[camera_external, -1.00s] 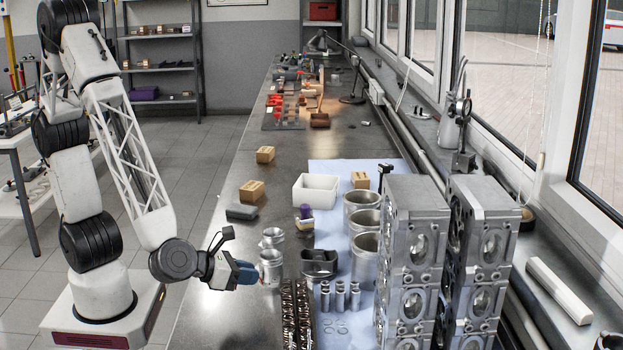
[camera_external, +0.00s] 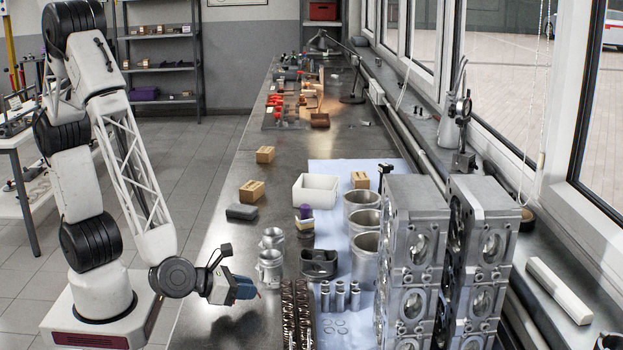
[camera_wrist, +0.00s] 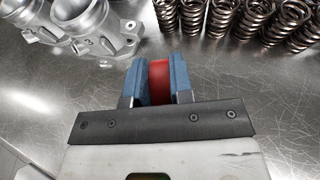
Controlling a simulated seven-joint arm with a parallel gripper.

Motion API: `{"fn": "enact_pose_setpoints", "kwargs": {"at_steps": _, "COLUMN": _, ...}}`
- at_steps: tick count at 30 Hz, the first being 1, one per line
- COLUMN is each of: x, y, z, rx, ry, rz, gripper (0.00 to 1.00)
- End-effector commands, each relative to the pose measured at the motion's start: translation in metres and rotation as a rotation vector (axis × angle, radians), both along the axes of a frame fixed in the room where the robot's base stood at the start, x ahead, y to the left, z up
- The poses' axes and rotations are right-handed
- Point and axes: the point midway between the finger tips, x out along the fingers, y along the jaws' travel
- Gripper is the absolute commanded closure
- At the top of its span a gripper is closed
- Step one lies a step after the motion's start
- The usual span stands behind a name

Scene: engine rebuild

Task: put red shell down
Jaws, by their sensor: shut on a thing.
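My gripper (camera_wrist: 159,84) has two blue fingers shut on a red shell (camera_wrist: 158,82) in the wrist view. Only a narrow curved strip of the red shell shows between the fingers; the rest is hidden. In the external view my gripper (camera_external: 256,291) is over the near left part of the metal bench (camera_external: 225,325), just in front of the silver housings. The red shell is too small and covered to make out clearly there. I cannot tell whether it touches the bench top.
Two silver housings (camera_external: 270,267) stand just beyond my gripper, also at upper left in the wrist view (camera_wrist: 90,22). Rows of coil springs (camera_external: 297,312) stand to its right. Bare bench lies around the gripper. Tall engine blocks (camera_external: 415,240) stand farther right.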

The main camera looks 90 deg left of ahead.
Motion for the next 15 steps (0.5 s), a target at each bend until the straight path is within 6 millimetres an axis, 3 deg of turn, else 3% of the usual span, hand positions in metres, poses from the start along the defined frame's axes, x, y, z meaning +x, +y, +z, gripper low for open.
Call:
{"fn": "enact_pose_setpoints", "kwargs": {"at_steps": 4, "x": -0.0001, "y": 0.0, "z": -0.0098, "rx": 0.0, "ry": 0.0, "rz": 0.0, "gripper": 1.0}}
{"fn": "enact_pose_setpoints", "kwargs": {"at_steps": 15, "x": 0.0001, "y": -0.0001, "z": -0.0116, "rx": -0.001, "ry": 0.0, "rz": -0.001, "gripper": 1.0}}
